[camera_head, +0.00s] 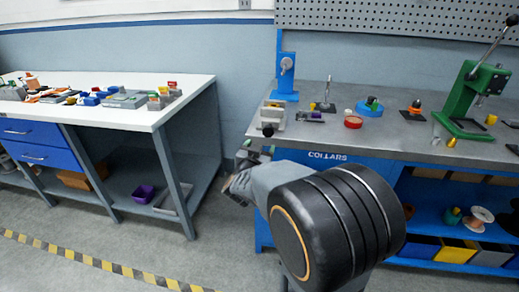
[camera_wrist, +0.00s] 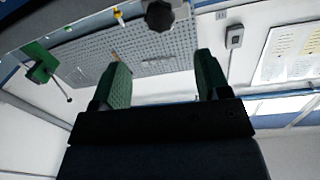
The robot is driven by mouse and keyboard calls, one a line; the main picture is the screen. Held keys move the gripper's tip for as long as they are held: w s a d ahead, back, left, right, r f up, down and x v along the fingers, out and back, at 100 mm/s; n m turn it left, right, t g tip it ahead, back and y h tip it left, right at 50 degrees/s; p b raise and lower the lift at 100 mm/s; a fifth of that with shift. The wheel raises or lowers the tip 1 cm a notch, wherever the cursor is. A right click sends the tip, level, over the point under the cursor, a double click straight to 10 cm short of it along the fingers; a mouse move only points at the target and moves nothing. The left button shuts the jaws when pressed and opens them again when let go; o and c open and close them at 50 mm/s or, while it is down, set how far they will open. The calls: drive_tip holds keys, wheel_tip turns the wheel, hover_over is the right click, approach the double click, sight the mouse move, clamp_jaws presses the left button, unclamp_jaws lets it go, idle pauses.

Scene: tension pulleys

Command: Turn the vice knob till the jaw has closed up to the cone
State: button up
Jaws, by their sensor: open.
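The vice (camera_head: 272,114) is a small pale block at the front left corner of the grey bench. Its dark knob (camera_head: 268,130) faces the bench's front edge. In the wrist view a black lobed knob (camera_wrist: 159,15) shows at the top, beyond and roughly between my fingertips. My gripper (camera_wrist: 162,60) is open, with two green-padded fingers apart and nothing between them. In the head view my gripper (camera_head: 254,155) is just below and in front of the knob, apart from it. The cone and the jaw gap are too small to make out.
On the grey bench (camera_head: 392,138) stand a blue stand (camera_head: 286,78), a red round dish (camera_head: 353,121) and a green press (camera_head: 474,95). A white-topped table (camera_head: 130,116) with small parts is at the left. Clear floor lies between table and bench.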

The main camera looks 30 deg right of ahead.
sight(268, 132)
idle(0.3)
drive_tip(key=w+d+n, duration=0.1)
drive_tip(key=w+d, duration=0.1)
drive_tip(key=d, duration=0.1)
drive_tip(key=w+d+n+b, duration=0.1)
drive_tip(key=w+d, duration=0.2)
drive_tip(key=w+d+n+b, duration=0.1)
drive_tip(key=w+d, duration=0.2)
drive_tip(key=shift+w+f+n, duration=0.1)
drive_tip(key=shift+f+n, duration=0.05)
drive_tip(key=shift+n, duration=0.15)
idle(0.3)
drive_tip(key=shift+c, duration=0.5)
drive_tip(key=c, duration=0.8)
drive_tip(key=m+b, duration=0.2)
drive_tip(key=m, duration=0.1)
drive_tip(key=shift+f, duration=0.15)
drive_tip(key=shift+m+b, duration=0.3)
drive_tip(key=shift+m, duration=0.5)
